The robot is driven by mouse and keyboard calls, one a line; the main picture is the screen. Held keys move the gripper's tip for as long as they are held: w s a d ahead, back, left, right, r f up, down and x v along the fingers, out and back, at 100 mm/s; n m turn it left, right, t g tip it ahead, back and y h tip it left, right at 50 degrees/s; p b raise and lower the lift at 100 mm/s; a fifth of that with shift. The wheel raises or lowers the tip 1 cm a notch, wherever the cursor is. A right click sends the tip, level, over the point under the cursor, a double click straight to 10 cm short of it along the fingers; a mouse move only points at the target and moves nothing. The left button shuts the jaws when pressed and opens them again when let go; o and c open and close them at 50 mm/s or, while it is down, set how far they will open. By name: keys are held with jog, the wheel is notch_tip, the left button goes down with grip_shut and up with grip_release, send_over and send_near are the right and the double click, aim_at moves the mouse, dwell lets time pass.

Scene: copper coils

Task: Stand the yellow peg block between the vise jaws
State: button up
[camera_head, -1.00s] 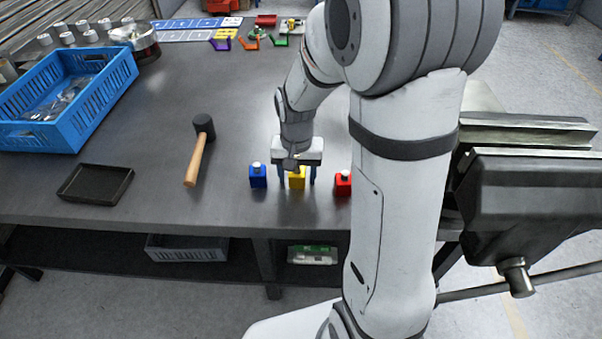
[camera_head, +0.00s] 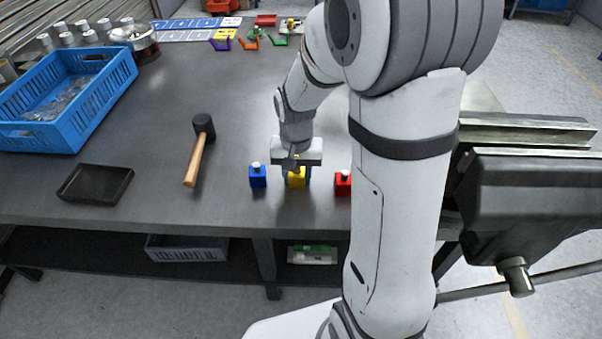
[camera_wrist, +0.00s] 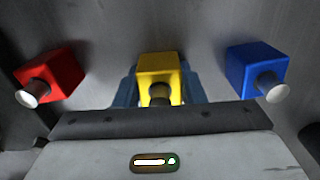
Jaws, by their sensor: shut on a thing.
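The yellow peg block (camera_head: 296,181) stands on the dark bench near its front edge, between a blue and a red peg block. It also shows in the wrist view (camera_wrist: 159,72), with its peg toward the gripper body. My gripper (camera_head: 296,173) is over it from above, shut on it with a blue finger on each side. The block appears to rest on the bench still. The vise (camera_head: 540,190) is at the right, its jaws (camera_head: 525,135) partly hidden behind my arm.
A blue peg block (camera_head: 258,176) and a red peg block (camera_head: 343,183) stand close on either side. A mallet (camera_head: 201,150), a black tray (camera_head: 95,184) and a blue crate (camera_head: 40,135) lie to the left. My arm stands between the blocks and the vise.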

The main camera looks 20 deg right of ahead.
jog(key=shift+r, duration=0.1)
jog(key=shift+w+r+p, duration=0.1)
jog(key=shift+r+p, duration=1.9)
jog(key=shift+r, duration=0.45)
